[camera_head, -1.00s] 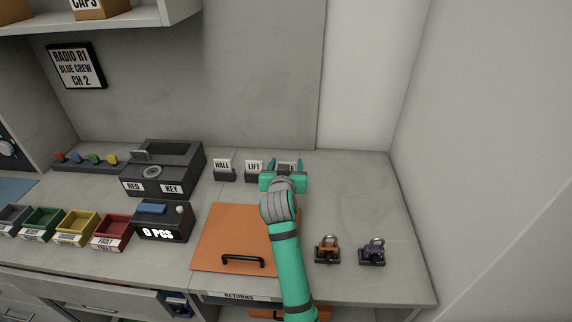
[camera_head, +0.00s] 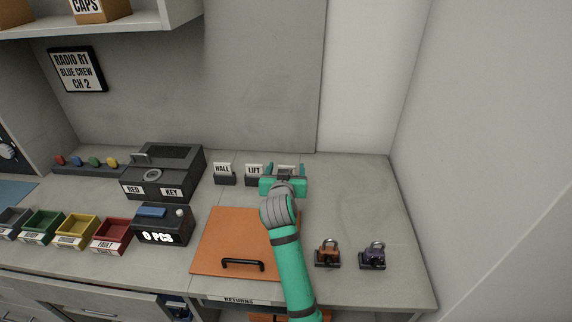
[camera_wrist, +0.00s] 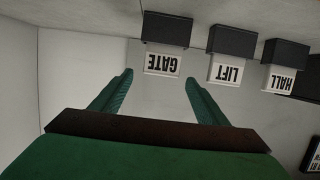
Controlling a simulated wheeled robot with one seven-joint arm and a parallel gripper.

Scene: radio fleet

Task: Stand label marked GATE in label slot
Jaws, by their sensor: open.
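The label marked GATE (camera_wrist: 162,63) stands in a dark label slot (camera_wrist: 167,29), seen upside down in the wrist view. In the head view it is mostly hidden behind my gripper (camera_head: 283,178). My gripper also shows in the wrist view (camera_wrist: 158,90). Its two green fingers are spread apart with nothing between them, and the label lies ahead of the fingertips. The LIFT label (camera_head: 254,169) and the HALL label (camera_head: 222,168) stand in their own dark holders to the left in the head view.
A dark key box (camera_head: 163,174) stands left of the labels. An orange panel (camera_head: 215,238) with a black handle lies in front. Two padlocks, one orange (camera_head: 328,253) and one purple (camera_head: 372,256), stand at right. The counter behind the padlocks is clear.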

